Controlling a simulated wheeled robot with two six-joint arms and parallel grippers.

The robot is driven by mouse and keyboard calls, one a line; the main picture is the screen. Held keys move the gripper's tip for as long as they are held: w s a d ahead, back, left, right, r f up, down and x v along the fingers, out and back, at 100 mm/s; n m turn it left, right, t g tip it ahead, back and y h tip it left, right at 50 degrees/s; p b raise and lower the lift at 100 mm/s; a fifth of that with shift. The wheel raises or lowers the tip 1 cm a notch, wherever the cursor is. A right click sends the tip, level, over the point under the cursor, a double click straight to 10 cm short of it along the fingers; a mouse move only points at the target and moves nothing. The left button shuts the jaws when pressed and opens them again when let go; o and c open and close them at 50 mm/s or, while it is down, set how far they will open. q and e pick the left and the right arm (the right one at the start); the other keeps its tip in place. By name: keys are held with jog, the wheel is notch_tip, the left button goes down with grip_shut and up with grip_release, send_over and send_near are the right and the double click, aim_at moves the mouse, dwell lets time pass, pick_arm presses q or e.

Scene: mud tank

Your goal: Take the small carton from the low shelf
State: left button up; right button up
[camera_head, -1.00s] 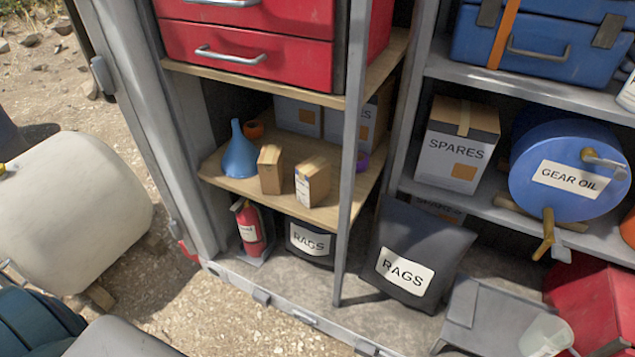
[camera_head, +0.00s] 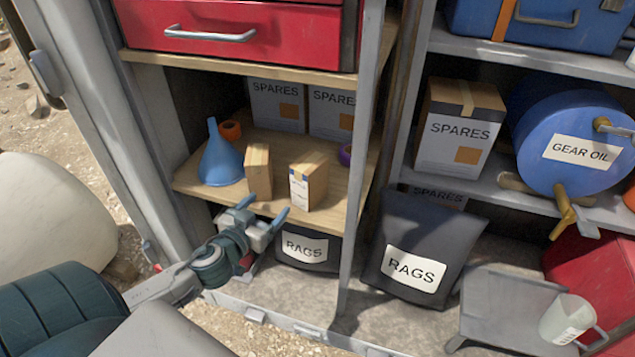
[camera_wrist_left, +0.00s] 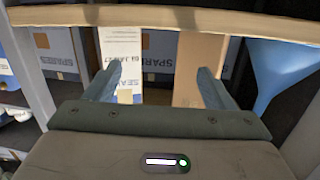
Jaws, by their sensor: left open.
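Two small brown cartons stand upright on the low wooden shelf (camera_head: 338,192). The left one is plain (camera_head: 258,175); the right one (camera_head: 309,184) has a white label on its front. My left gripper (camera_head: 262,209) is open and empty, in front of the shelf's front edge and just below the cartons. The left wrist view is upside down. There, the labelled carton (camera_wrist_left: 124,42) appears left and the plain carton (camera_wrist_left: 187,72) right, beyond the spread fingers (camera_wrist_left: 159,67), with the shelf edge (camera_wrist_left: 160,16) across the top. My right gripper is out of view.
A blue funnel (camera_head: 219,160) and orange roll (camera_head: 230,130) stand left of the cartons. SPARES boxes (camera_head: 277,105) stand behind. A grey post (camera_head: 358,170) rises at the right. A RAGS bag (camera_head: 305,248) sits below, and a red drawer (camera_head: 240,35) is above.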

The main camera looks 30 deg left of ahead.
aim_at(297, 178)
pick_arm(q)
jog(key=w+d+r+h+p, duration=0.1)
jog(key=w, duration=0.1)
jog(key=w+d+r+m+t+h+p, duration=0.1)
jog(key=w+r, duration=0.1)
jog(key=w+d+r+h+p, duration=0.1)
jog(key=r, duration=0.1)
jog(key=shift+w+d+r+m+p, duration=0.25)
jog(key=shift+w+m+p, duration=0.1)
jog(key=shift+w+m, duration=0.05)
jog(key=shift+w+d+f+p, duration=0.15)
jog(key=shift+w+p, duration=0.2)
jog(key=shift+w, duration=0.2)
jog(key=shift+w+d+p, duration=0.15)
jog(key=shift+w+p, duration=0.45)
jog(key=shift+p, duration=0.5)
jog(key=shift+w+d, duration=0.1)
jog(key=shift+w, duration=0.2)
jog(key=shift+w+d+f+p, duration=0.1)
jog(key=shift+w+d+p, duration=0.15)
jog(key=shift+w, duration=0.3)
jog(key=shift+w+f, duration=0.2)
jog(key=shift+w, duration=0.15)
jog(key=shift+w+b, duration=0.45)
jog(key=shift+w, duration=0.3)
jog(key=shift+r, duration=0.1)
